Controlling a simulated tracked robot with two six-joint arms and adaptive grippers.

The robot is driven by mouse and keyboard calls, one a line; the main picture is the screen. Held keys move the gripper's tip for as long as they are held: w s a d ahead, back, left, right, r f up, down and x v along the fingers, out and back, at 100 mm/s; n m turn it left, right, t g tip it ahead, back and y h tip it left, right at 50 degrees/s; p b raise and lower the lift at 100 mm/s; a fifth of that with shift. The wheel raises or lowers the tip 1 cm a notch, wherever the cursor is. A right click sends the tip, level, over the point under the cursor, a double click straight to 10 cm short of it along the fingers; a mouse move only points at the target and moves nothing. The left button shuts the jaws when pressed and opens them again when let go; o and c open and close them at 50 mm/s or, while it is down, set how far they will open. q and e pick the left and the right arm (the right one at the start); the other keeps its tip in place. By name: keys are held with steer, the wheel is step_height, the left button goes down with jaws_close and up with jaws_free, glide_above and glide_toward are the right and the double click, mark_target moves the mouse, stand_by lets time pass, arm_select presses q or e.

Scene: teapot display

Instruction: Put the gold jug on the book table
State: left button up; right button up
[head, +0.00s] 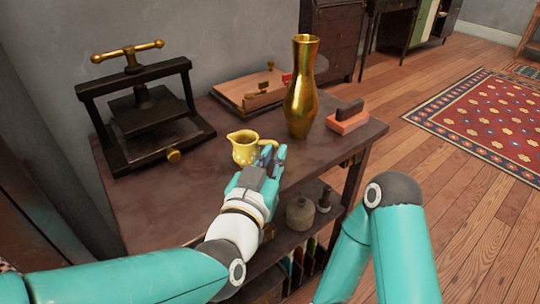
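The gold jug (243,149) is a small, shiny pitcher near the middle of the dark wooden table (160,205). It looks upright, with its spout to the left and its handle to the right. My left gripper (273,157) reaches in from the front and has its fingers at the handle side of the jug. The fingers overlap the handle, so I cannot tell whether they are closed on it. I also cannot tell whether the jug's base touches the tabletop. My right arm shows at the lower right, but its gripper is out of view.
A tall gold vase (301,95) stands behind and right of the jug. A black press (146,118) with gold fittings stands at the left. A wooden board (252,91) and a pink block (347,122) lie farther back. Pots (300,213) sit on a lower shelf. The table's front left is clear.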

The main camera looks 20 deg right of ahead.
arm_select(q)
steer(key=shift+o, duration=1.3)
steer(key=shift+s+r, duration=0.1)
steer(key=shift+r, duration=0.15)
steer(key=v, duration=1.2)
steer(key=shift+p, duration=0.45)
steer(key=shift+f, duration=0.15)
